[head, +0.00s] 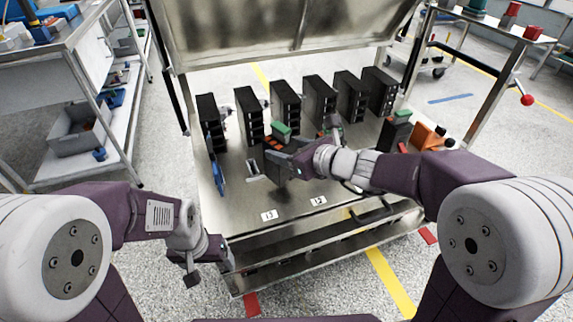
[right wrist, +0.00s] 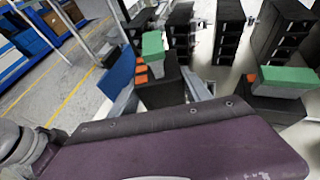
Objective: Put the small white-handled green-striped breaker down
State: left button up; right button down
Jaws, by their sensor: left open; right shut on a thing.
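My right gripper (head: 268,168) is shut on a small dark breaker with a green top (head: 282,129) and orange parts. It is over the left-middle of the metal test bench (head: 235,205). In the right wrist view the held breaker (right wrist: 160,90) sits between the two fingers, its green top upward. Whether it touches the bench, I cannot tell. Its handle colour is not clear. My left gripper (head: 193,265) is open and empty before the bench's front left.
A row of several tall black units (head: 285,100) stands along the back. A blue flat piece (head: 219,172) is at the left, an orange block (head: 428,137) at the right. Labels 13 (head: 269,215) and 12 (head: 318,201) mark the front. The lid (head: 280,30) is raised.

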notch_tip(320, 180, down, 4)
jog(key=b, duration=0.3)
jog(key=shift+w+f, duration=0.1)
jog(key=shift+r, duration=0.2)
jog(key=shift+f, duration=0.15)
jog(key=shift+c, duration=2.4)
grip_release()
